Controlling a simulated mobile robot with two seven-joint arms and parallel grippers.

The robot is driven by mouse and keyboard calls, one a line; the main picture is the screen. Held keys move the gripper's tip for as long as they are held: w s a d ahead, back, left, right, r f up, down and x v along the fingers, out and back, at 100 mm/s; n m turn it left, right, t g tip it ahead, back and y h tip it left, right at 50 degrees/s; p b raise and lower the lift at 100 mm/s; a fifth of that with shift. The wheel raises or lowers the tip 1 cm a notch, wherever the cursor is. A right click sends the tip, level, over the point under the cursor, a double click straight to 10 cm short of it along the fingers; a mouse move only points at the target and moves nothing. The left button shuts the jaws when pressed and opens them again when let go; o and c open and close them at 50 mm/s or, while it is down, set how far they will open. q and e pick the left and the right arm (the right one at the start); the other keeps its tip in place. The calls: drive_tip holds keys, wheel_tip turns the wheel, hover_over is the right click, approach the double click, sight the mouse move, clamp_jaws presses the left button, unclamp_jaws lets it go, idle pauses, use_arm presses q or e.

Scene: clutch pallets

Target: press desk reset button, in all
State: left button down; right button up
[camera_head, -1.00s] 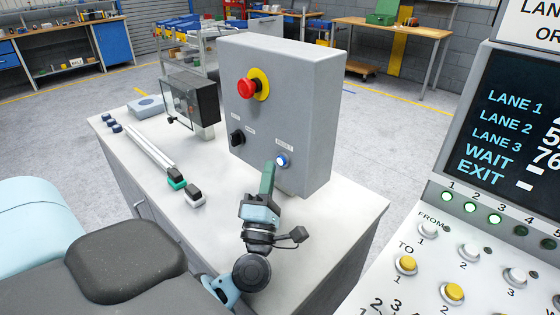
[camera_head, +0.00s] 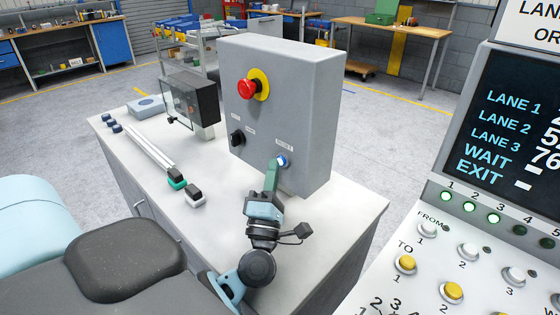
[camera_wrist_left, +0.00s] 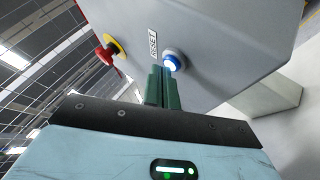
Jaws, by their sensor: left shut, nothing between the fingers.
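The reset button (camera_head: 283,160) is a small round blue-white lit button under a RESET label, low on the front of a grey control box (camera_head: 318,120). In the left wrist view the button (camera_wrist_left: 174,61) glows just beyond the green fingertips. My left gripper (camera_head: 272,166) is shut and empty, its tips right at the button's lower left edge and covering part of it. Its fingers also show in the left wrist view (camera_wrist_left: 162,72). I cannot tell whether the tips touch the button. My right gripper is not in view.
A red emergency stop button (camera_head: 247,88) on a yellow disc and a black knob (camera_head: 238,138) are on the same box. A small dark box (camera_head: 192,96) and rods (camera_head: 150,147) lie to its left on the white desk (camera_head: 225,240). A lane panel (camera_head: 500,215) stands at the right.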

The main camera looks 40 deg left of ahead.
use_arm(q)
drive_tip(key=shift+w, duration=0.15)
drive_tip(key=shift+w+r, duration=0.1)
drive_tip(key=shift+r, duration=0.25)
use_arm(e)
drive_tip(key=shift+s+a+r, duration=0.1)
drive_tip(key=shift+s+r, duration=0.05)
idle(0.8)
use_arm(q)
drive_tip(key=shift+s+d+f, duration=0.1)
drive_tip(key=shift+s+f, duration=0.1)
drive_tip(key=shift+s, duration=0.15)
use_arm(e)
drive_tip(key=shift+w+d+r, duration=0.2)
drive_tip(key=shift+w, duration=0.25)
use_arm(q)
drive_tip(key=shift+s+f, duration=0.1)
drive_tip(key=shift+s, duration=0.1)
drive_tip(key=shift+s+a+p, duration=0.15)
drive_tip(key=shift+s+p, duration=0.1)
drive_tip(key=shift+s, duration=0.95)
drive_tip(key=shift+s+a+p, duration=0.15)
drive_tip(key=shift+s+p, duration=0.1)
drive_tip(key=shift+s, duration=0.95)
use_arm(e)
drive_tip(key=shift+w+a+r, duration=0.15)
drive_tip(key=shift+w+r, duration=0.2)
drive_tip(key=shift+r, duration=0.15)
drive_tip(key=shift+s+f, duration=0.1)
